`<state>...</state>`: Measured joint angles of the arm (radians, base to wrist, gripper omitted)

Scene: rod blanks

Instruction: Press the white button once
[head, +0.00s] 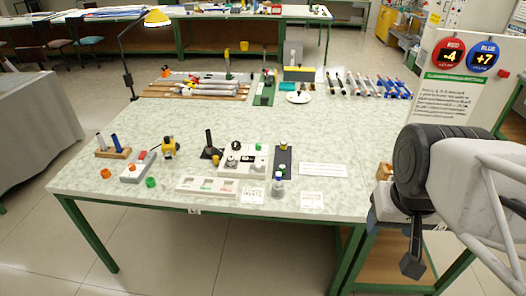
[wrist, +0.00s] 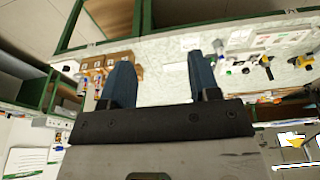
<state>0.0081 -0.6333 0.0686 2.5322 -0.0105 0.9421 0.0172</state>
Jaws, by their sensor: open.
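No white button can be picked out for certain at this size. A small grey box (head: 137,168) with a red patch and a paler patch on top lies at the front left of the table. A white panel (head: 232,170) with dark, round knob-like parts lies near the front middle. My gripper (head: 412,262) hangs off the table's right front corner, well to the right of both and touching nothing. In the wrist view my gripper (wrist: 163,72) is open, its two blue-grey fingers wide apart with nothing between them.
The pale table (head: 330,140) has a green frame. A yellow-and-black tool (head: 168,148), a block with upright rods (head: 113,150) and a dark stand (head: 209,148) are at the front. Rods lie at the back. A lamp (head: 156,18) and a sign board (head: 445,100) stand beyond.

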